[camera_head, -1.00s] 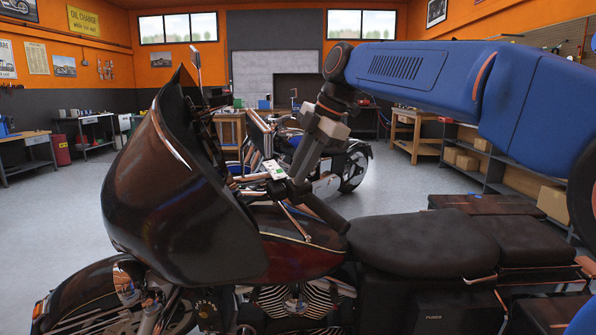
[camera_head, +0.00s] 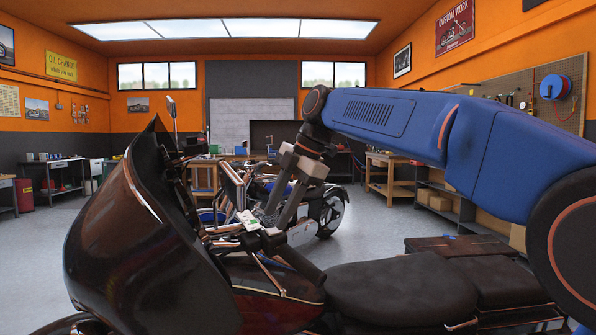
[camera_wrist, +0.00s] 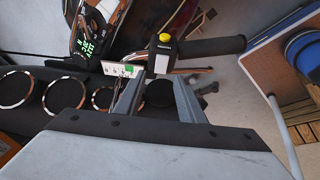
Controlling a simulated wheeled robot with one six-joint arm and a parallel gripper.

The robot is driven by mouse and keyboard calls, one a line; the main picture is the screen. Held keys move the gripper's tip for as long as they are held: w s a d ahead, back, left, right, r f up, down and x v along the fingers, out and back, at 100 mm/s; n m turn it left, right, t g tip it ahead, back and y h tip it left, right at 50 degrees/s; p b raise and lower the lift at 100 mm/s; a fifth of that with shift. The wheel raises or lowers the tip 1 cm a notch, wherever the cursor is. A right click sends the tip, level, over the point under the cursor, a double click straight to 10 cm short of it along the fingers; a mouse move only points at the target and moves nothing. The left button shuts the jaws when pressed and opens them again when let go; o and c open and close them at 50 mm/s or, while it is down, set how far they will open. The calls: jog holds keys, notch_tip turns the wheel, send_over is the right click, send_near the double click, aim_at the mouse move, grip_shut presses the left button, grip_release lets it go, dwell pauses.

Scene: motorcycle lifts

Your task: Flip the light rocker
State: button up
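A small white switch plate with a green patch (camera_wrist: 124,69) sits at the motorcycle's handlebar in the wrist view. It also shows in the head view (camera_head: 250,223). Beside it in the wrist view is a black switch housing (camera_wrist: 163,52) with a yellow button on top. I cannot tell for sure which part is the light rocker. My gripper (camera_wrist: 156,84) is open, its two grey fingers apart with nothing held between them. The left finger's tip overlaps the plate's lower edge in the wrist view; contact cannot be told. In the head view my gripper (camera_head: 270,214) is just right of the plate.
The motorcycle's dark fairing (camera_head: 150,235) and seat (camera_head: 385,290) fill the foreground. A black handlebar grip (camera_wrist: 213,46) lies right of the housing, and round gauges (camera_wrist: 62,94) lie left. Another motorcycle (camera_head: 325,212) stands behind. Open floor (camera_head: 375,232) lies at right.

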jog(key=v, duration=1.4)
jog(key=shift+r, duration=0.3)
jog(key=shift+d, duration=0.1)
